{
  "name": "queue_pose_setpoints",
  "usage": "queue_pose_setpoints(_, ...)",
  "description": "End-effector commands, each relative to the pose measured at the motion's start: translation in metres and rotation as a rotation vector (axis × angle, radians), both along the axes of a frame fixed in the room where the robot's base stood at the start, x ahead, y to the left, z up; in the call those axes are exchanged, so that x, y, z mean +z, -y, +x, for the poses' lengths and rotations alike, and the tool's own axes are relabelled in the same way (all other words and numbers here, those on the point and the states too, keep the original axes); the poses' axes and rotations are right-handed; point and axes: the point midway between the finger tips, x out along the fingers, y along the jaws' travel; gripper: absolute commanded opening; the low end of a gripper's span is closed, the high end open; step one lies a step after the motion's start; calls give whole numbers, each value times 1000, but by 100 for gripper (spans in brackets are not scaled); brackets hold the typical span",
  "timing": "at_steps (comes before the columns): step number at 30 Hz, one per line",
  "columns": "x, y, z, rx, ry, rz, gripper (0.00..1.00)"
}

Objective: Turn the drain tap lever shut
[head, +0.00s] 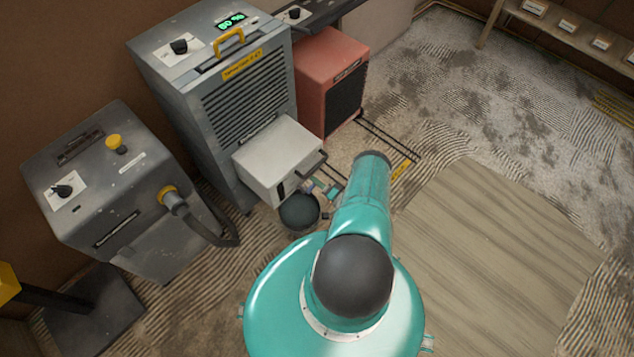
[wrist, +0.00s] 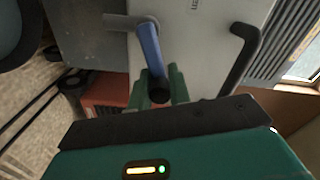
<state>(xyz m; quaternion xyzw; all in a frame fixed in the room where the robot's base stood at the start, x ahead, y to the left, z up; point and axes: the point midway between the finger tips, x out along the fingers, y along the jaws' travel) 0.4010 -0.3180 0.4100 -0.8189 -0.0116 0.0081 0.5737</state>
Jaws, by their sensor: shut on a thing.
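The drain tap lever (wrist: 149,45) is a blue bar with a dark end, joined to a short grey pipe (wrist: 121,21) in the wrist view. The pipe stands out from the pale tank (head: 271,152), which has a dark handle (wrist: 246,48). My gripper (wrist: 160,88) has green fingers, one on each side of the lever's dark end, and is shut on it. In the head view my gripper (head: 326,190) is small and partly hidden by my arm at the tank's front, and the lever is hard to make out there.
A dark round bucket (head: 299,212) stands below the tap. The tall grey dehumidifier (head: 245,100) is behind the tank, with a red unit (head: 331,75) beside it. A grey machine with a hose (head: 110,185) stands left. Wooden boarding (head: 490,240) on the right is clear.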

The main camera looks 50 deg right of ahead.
Motion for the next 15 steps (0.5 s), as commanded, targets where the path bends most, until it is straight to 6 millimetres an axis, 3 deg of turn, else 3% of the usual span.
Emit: queue_pose_setpoints(15,-3,3,1,0,0,97,0)
